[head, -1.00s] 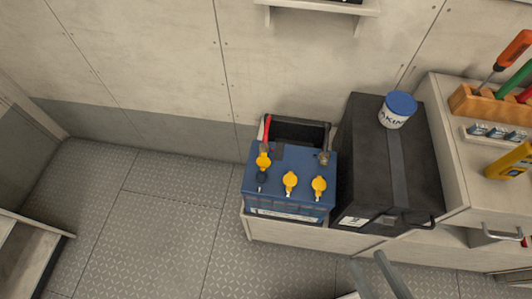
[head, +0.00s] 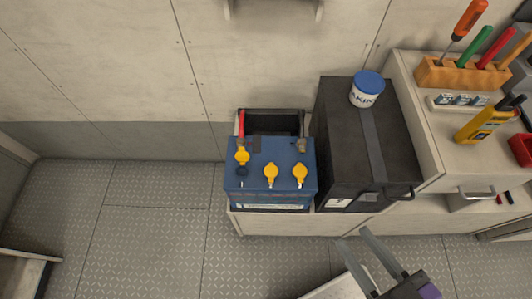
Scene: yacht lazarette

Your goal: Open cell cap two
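A blue battery (head: 240,187) stands on a low ledge against the wall. Three yellow caps show on its top. The left cap (head: 242,156) sits further back, with a dark round spot (head: 242,171) in front of it that looks like an open cell hole. The middle cap (head: 270,172) and the right cap (head: 300,173) sit forward, each with a small pale tab at the front, and look closed. My gripper (head: 354,238) is at the lower right, in front of the black box and apart from the battery. Its two grey fingers are spread with nothing between them.
A black box (head: 345,140) with a strap stands right of the battery, a blue-lidded tub (head: 367,90) on top. A red cable (head: 241,124) rises at the battery's back left. A cabinet (head: 435,165) with tools is at the right. The floor (head: 150,220) at left is clear.

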